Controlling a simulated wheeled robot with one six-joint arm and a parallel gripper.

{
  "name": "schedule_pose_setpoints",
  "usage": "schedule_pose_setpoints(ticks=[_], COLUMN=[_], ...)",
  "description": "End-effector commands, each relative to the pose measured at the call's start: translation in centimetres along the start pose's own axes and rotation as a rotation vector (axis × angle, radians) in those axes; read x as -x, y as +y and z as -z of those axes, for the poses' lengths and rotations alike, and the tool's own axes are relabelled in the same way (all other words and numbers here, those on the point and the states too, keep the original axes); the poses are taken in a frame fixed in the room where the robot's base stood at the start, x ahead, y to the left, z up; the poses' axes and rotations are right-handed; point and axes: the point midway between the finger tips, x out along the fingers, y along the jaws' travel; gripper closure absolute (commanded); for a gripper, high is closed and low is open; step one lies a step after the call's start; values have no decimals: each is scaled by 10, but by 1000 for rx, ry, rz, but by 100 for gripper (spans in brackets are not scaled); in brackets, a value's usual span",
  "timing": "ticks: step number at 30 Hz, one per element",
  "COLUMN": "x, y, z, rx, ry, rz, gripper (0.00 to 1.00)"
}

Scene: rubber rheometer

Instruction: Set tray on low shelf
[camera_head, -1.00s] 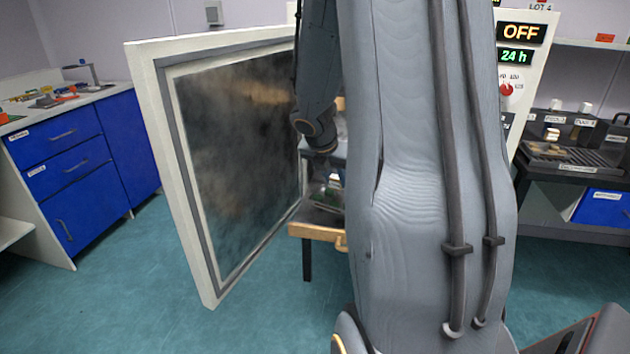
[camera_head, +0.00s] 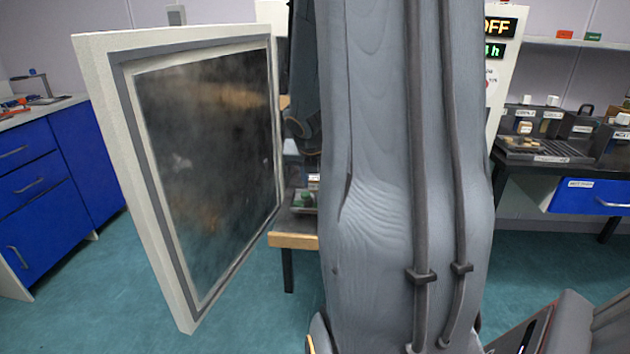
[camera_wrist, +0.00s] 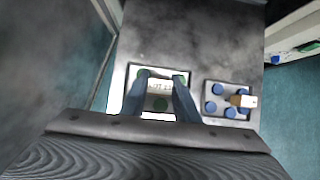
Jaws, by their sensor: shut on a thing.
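In the wrist view my gripper (camera_wrist: 160,78) is shut on a tray (camera_wrist: 160,67) with green round pieces and a white label, partly readable. The fingers cover parts of the tray. Below is a smoky grey flat surface (camera_wrist: 205,35), apparently the shelf; I cannot tell whether the tray touches it. A second tray (camera_wrist: 207,87) with several blue round pieces and a pale tag sits close on the right. In the head view the tray (camera_head: 303,209) shows small beside my arm, which hides most of the cabinet inside.
A dark-glazed cabinet door (camera_head: 205,165) stands open at the left. A wooden edge (camera_head: 295,241) lies under the opening. Blue drawers (camera_head: 40,190) stand far left. A dark bench (camera_head: 530,180) with labelled boxes is at the right. The floor (camera_head: 110,300) in front is clear.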

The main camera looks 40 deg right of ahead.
Motion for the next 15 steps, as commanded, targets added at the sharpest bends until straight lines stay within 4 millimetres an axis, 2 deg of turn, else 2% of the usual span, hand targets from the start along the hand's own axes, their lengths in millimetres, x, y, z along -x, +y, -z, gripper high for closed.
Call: schedule_pose_setpoints(ticks=[3,9,15], x=[-16,-32,-30], y=[0,0,-1], z=[9,19,18], rx=[-1,-1,-2], ry=[3,3,2], rz=[2,1,1], gripper=[100,100,100])
